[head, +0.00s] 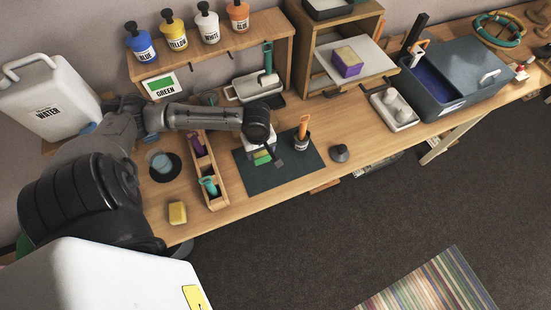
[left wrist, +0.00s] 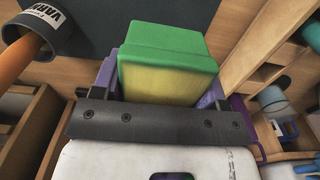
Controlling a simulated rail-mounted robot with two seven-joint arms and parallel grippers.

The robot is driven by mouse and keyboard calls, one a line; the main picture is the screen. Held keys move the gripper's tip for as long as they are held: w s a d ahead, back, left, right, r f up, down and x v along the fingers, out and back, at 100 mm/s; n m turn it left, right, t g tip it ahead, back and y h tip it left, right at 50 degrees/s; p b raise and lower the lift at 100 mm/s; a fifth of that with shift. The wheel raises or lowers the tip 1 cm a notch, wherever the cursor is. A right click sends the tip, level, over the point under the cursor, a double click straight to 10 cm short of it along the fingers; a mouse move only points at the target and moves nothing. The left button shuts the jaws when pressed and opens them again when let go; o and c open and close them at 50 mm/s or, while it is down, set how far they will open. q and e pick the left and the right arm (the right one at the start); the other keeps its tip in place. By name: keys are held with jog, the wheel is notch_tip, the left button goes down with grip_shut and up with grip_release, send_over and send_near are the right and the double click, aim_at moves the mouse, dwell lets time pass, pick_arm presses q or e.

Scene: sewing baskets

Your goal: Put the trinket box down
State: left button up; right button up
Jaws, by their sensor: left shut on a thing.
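The trinket box, with a green top and a yellow side, shows up close in the left wrist view (left wrist: 168,65). In the head view a green part of it (head: 262,158) shows below my left gripper (head: 265,150), over the dark mat (head: 305,169). My left gripper is shut on the box, with purple parts at both sides of it in the left wrist view. I cannot tell whether the box touches the mat. My right gripper is not in view.
A varnish cup with an orange-handled brush (head: 303,128) stands on the mat to the right. A wooden tool tray (head: 222,200) is at the left. A grey knob-like object (head: 339,153) stands right of the mat. A purple-and-yellow box (head: 347,62) sits on the shelf.

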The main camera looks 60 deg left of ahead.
aim_at(261, 167)
pick_arm(q)
jog(key=shift+s+a+f+b, duration=0.1)
jog(key=shift+f+b, duration=0.1)
jog(key=shift+f, duration=2.35)
jog(key=shift+s+a+f+b, duration=0.1)
jog(key=shift+f+b, duration=0.05)
jog(key=shift+f, duration=2.35)
jog(key=o, duration=0.9)
jog(key=shift+f, duration=0.15)
jog(key=shift+o, duration=0.2)
